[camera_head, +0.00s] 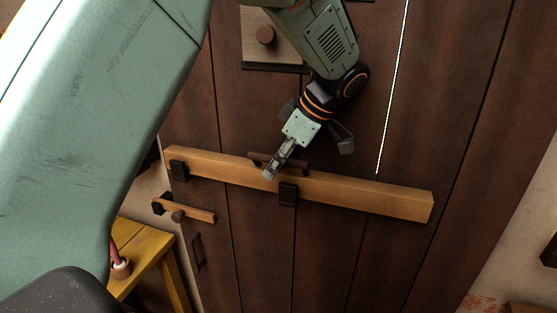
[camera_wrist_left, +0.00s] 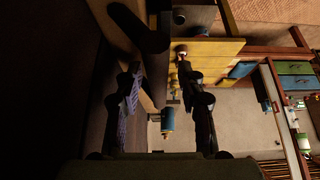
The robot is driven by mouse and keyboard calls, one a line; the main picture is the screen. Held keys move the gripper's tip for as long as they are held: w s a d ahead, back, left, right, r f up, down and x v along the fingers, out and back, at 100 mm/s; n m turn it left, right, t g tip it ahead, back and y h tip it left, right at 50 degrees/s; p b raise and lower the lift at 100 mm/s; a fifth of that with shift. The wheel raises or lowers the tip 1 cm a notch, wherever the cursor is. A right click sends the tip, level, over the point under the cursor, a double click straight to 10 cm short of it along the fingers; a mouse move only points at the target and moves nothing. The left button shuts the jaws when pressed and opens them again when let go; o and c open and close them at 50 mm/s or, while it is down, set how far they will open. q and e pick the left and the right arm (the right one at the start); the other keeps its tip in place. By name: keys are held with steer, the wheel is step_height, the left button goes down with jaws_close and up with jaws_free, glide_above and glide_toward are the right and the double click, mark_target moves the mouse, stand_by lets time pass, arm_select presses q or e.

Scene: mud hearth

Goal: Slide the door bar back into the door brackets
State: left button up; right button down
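The door bar (camera_head: 370,197) is a long light-wood beam lying slightly tilted across the dark plank door (camera_head: 330,250). It sits at a black left bracket (camera_head: 179,171) and a black middle bracket (camera_head: 288,194); its right end sticks out past the middle one. A dark handle (camera_head: 295,167) shows along the bar's upper edge. My left gripper (camera_head: 270,172) is at the bar, just left of the middle bracket; contact is unclear. In the left wrist view its fingers (camera_wrist_left: 158,75) stand apart, with brown wood beside the left finger. My right gripper is not in view.
A small wooden latch (camera_head: 190,211) is below the bar's left end. A wooden plate with a knob (camera_head: 265,35) is above. A yellow table (camera_head: 150,255) with a small pot (camera_head: 121,269) stands at lower left. The door right of the bar is clear.

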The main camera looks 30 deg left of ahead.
arm_select(q)
steer(key=shift+w+a, duration=0.1)
steer(key=c, duration=0.5)
jaws_close()
steer(key=o, duration=0.7)
jaws_free()
steer(key=shift+c, duration=0.2)
